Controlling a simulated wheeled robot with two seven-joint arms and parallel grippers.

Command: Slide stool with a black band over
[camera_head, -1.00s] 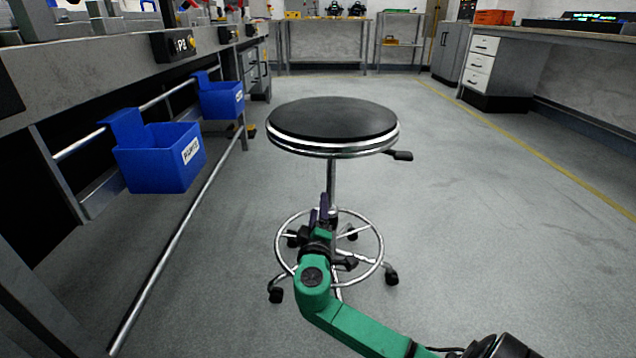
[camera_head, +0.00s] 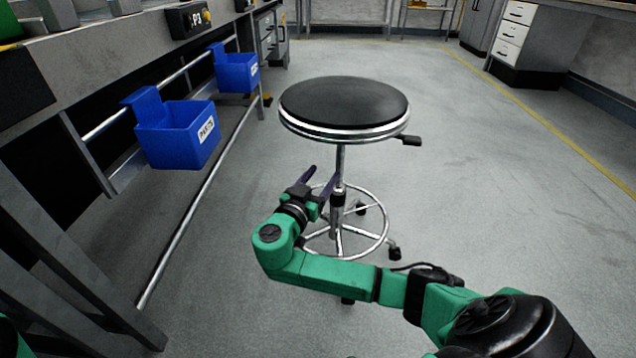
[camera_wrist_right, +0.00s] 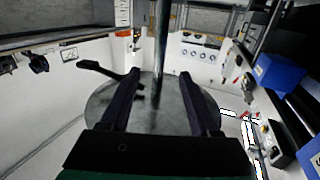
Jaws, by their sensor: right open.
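The stool has a round black seat (camera_head: 345,102) with a bright metal rim and a thin dark line around it. Its chrome post (camera_head: 341,160) stands upright over a foot ring and casters, and a lever sticks out at the right. My right gripper (camera_head: 323,174) is open near the post, below the seat, from the left front. In the right wrist view, which looks upside down, the post (camera_wrist_right: 163,60) shows between the two dark fingers (camera_wrist_right: 160,82). I cannot tell if it is within their reach. My left gripper is not in view.
A workbench (camera_head: 110,55) with a lower metal rail runs along the left. Blue bins (camera_head: 178,140) hang from it, left of the stool. Grey floor (camera_head: 480,170) is open to the right and behind the stool. White drawers (camera_head: 512,38) stand at the far right.

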